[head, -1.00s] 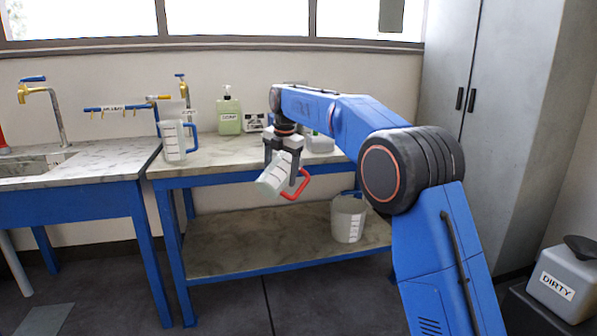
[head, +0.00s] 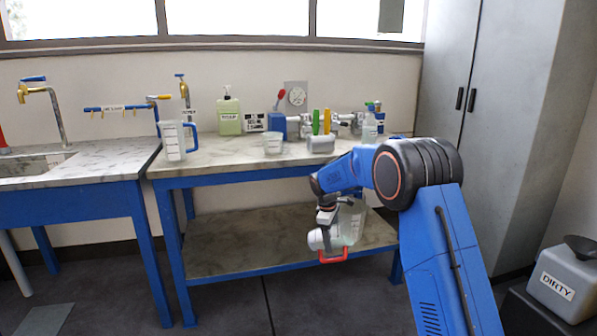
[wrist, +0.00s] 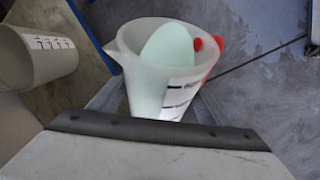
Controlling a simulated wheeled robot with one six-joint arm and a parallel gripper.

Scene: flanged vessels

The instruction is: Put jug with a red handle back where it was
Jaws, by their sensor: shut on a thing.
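The jug with a red handle (head: 316,239) is held by my gripper (head: 327,216) in front of the lower shelf, clear of the bench top. It looks strongly tilted, with its red handle (head: 334,257) low. In the wrist view the translucent jug (wrist: 150,82) is between the jaws, its mouth facing the camera, with dark measuring marks and pale green liquid inside. Part of its red handle (wrist: 214,62) shows behind its rim. My gripper is shut on the jug; the exact contact is partly hidden.
A translucent bucket (head: 353,222) is close behind the jug; it also shows in the wrist view (wrist: 45,58). A blue-handled jug (head: 173,142) and a small beaker (head: 272,143) stand on the marble bench (head: 228,153). Valves and pipes (head: 335,122) occupy its right. The lower shelf (head: 235,250) is clear at left.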

